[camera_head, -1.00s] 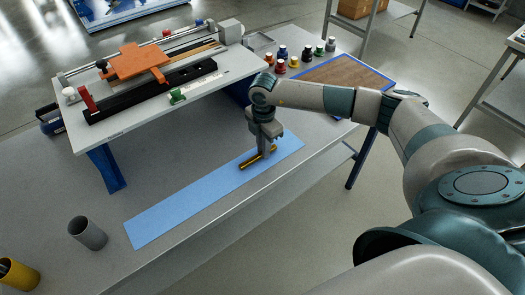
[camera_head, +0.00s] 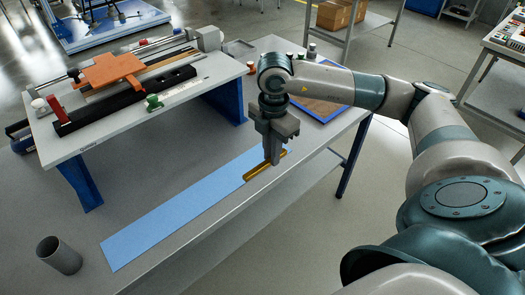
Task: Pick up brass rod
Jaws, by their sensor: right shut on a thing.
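The brass rod (camera_head: 256,173) is a thin golden bar between the fingers of my right gripper (camera_head: 273,160). The gripper points down and is shut on the rod near its middle. The rod looks nearly level and appears to be held above the right end of the blue strip (camera_head: 180,210) on the grey table. The gripper fingers hide part of the rod. My left gripper is not in view.
A white raised bench (camera_head: 130,122) with a rail device and an orange plate (camera_head: 112,72) stands left of the gripper. A grey cup (camera_head: 59,256) stands at the front left. A blue-edged brown board (camera_head: 322,108) lies behind my right arm.

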